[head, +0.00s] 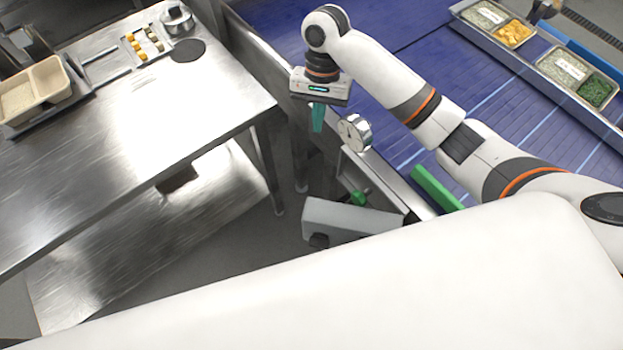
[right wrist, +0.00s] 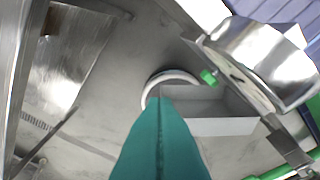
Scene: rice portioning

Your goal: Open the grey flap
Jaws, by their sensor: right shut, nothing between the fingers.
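A light grey box-like piece (head: 345,218) with a flat front panel sits low beside the conveyor's near side, and a green knob (head: 358,198) shows at its top. In the right wrist view the grey piece (right wrist: 225,126) and the green knob (right wrist: 208,77) lie beyond the fingers, to the right. I cannot tell whether its panel is the flap, or open or shut. My right gripper (head: 318,118) points down above and left of it, apart from it. Its teal fingers (right wrist: 160,145) are shut and empty. My left gripper is not in view.
A round dial with a metal case (head: 354,133) stands on the conveyor frame close to the right gripper. The blue conveyor (head: 420,60) lies behind, with food trays at the far right. A steel table (head: 130,140) is at left; the gap between shows floor.

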